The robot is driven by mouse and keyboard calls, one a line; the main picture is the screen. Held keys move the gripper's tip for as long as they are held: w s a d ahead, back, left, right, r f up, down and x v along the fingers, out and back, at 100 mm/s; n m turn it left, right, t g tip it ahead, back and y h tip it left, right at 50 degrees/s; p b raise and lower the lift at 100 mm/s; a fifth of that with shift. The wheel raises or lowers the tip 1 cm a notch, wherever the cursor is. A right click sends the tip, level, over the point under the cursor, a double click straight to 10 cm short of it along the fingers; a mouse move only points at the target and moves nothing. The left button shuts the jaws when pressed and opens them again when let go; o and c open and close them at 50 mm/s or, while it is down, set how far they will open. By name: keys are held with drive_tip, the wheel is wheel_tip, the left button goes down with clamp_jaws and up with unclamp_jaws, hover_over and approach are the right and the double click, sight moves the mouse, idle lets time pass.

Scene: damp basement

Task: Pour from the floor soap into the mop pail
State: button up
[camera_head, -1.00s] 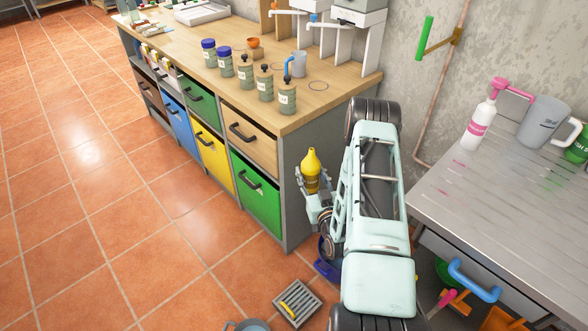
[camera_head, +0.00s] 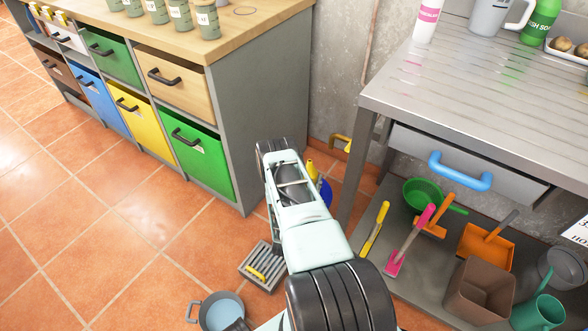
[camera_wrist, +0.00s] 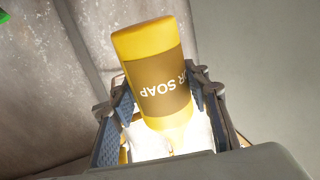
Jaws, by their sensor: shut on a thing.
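The floor soap is a yellow bottle with a brown label (camera_wrist: 162,85), its lettering upside down in the wrist view. My gripper (camera_wrist: 165,100) is shut on it, with one finger on each side. In the head view only a small yellow part of the floor soap (camera_head: 312,170) shows past my arm, so its tilt is hard to judge. A dark blue rounded thing (camera_head: 326,192), possibly the mop pail, shows just right of my arm below the yellow part. My arm hides most of it, including any opening.
A grey-blue round vessel (camera_head: 222,312) and a floor grate (camera_head: 262,266) are on the tiles. The drawer cabinet (camera_head: 240,110) stands left of my arm. A metal table (camera_head: 440,85) stands right, with brushes and bins on its lower shelf. Open floor lies at left.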

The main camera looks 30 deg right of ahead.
drive_tip(key=s+d+f+n+g+b, duration=0.1)
drive_tip(key=s+f+n+g+b, duration=0.2)
drive_tip(key=f, duration=0.4)
drive_tip(key=s+d+f+n+g+h+b, duration=0.1)
drive_tip(key=s+f+n+g+b, duration=0.3)
drive_tip(key=f+n, duration=0.4)
drive_tip(key=shift+s+d+g, duration=0.35)
drive_tip(key=shift+s+g, duration=0.55)
idle(0.8)
